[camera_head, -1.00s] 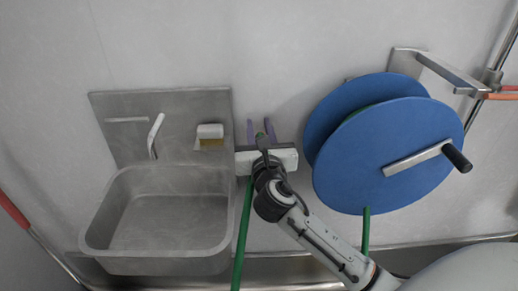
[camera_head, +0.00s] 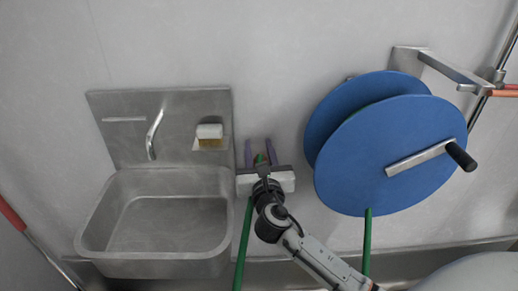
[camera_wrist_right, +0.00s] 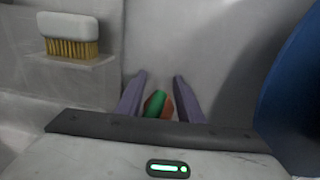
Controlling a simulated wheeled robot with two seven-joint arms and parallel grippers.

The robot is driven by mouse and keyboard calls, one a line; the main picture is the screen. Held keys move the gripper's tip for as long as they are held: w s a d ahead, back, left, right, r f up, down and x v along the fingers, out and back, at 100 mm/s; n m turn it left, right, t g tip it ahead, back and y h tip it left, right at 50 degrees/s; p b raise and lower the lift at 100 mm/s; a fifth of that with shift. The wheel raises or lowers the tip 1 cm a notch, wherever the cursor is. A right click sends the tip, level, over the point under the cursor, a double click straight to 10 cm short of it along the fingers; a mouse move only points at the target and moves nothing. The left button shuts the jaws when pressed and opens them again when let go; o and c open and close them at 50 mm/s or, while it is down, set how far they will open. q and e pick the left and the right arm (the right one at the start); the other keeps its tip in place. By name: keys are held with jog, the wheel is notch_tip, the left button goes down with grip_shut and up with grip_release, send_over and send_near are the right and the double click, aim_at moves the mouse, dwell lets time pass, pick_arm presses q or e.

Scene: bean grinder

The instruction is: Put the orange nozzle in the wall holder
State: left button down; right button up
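My right gripper (camera_head: 260,148) has two purple fingers pointing towards the wall, to the right of the sink. In the right wrist view the fingers (camera_wrist_right: 158,82) stand apart. Between them is the orange nozzle (camera_wrist_right: 168,108), partly seen, with a green piece (camera_wrist_right: 156,103) in front of it. Gaps show between the fingers and the nozzle, so the gripper is open around it. The green hose (camera_head: 242,240) hangs below the gripper. I cannot make out the wall holder; the gripper may hide it. My left gripper is not in view.
A blue hose reel (camera_head: 390,160) with a crank stands close on the right.

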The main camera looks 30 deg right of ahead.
jog(key=shift+o, duration=0.6)
jog(key=shift+s+r, duration=0.1)
jog(key=shift+r, duration=0.1)
jog(key=v, duration=1.1)
jog(key=s+a+f+m+g+y, duration=0.25)
jog(key=f+m, duration=0.25)
jog(key=f, duration=0.4)
jog(key=s+a+f+m+g+y, duration=0.1)
jog(key=s+a+f+m+y, duration=0.3)
jog(key=f, duration=0.5)
jog(key=s+a+f+m+g+y, duration=0.4)
jog(key=s+f+m, duration=0.8)
jog(key=m, duration=0.7)
jog(key=shift+s+a+f+m+b, duration=0.35)
jog(key=shift+s+a+m, duration=0.1)
jog(key=shift+a, duration=0.65)
